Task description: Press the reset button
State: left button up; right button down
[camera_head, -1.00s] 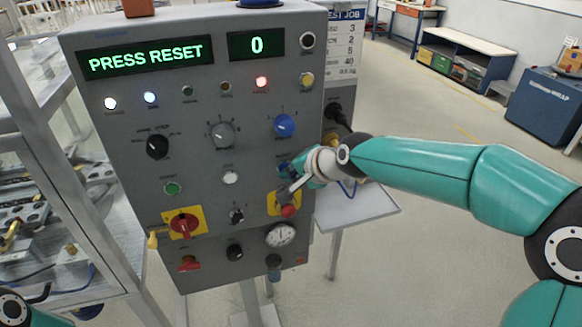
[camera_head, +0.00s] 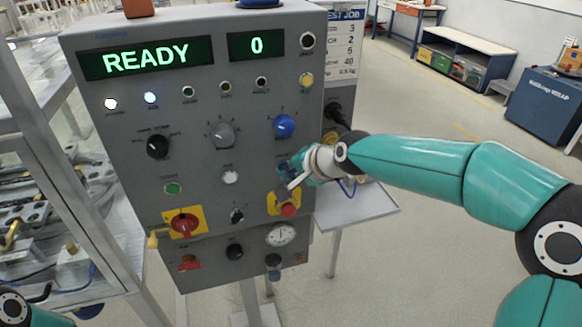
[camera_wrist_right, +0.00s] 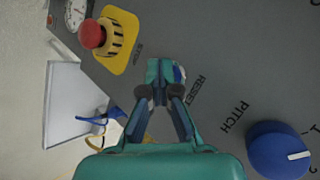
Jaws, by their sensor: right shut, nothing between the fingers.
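The grey control panel (camera_head: 200,120) fills the left and middle of the head view. Its large display (camera_head: 147,58) reads READY. My right gripper (camera_head: 287,172) is at the right part of the panel, between the blue PITCH knob (camera_head: 284,125) and the red stop button (camera_head: 288,210). In the right wrist view my right gripper (camera_wrist_right: 160,72) is shut and empty, its tips beside the RESET label (camera_wrist_right: 194,91). The reset button (camera_wrist_right: 180,74) is mostly hidden behind the fingertips; I cannot tell whether they touch it. My left gripper is out of view.
The red stop button (camera_wrist_right: 93,34) on its yellow plate and the blue knob (camera_wrist_right: 279,151) lie on either side of the gripper. A small grey shelf (camera_head: 352,207) is right of the panel. A metal rack (camera_head: 45,130) stands at the left.

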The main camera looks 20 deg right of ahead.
jog(key=shift+s, duration=0.8)
jog(key=shift+s, duration=0.1)
jog(key=s+b, duration=0.1)
jog(key=s, duration=0.3)
jog(key=shift+s+d, duration=0.15)
jog(key=shift+s, duration=0.25)
jog(key=shift+d, duration=0.1)
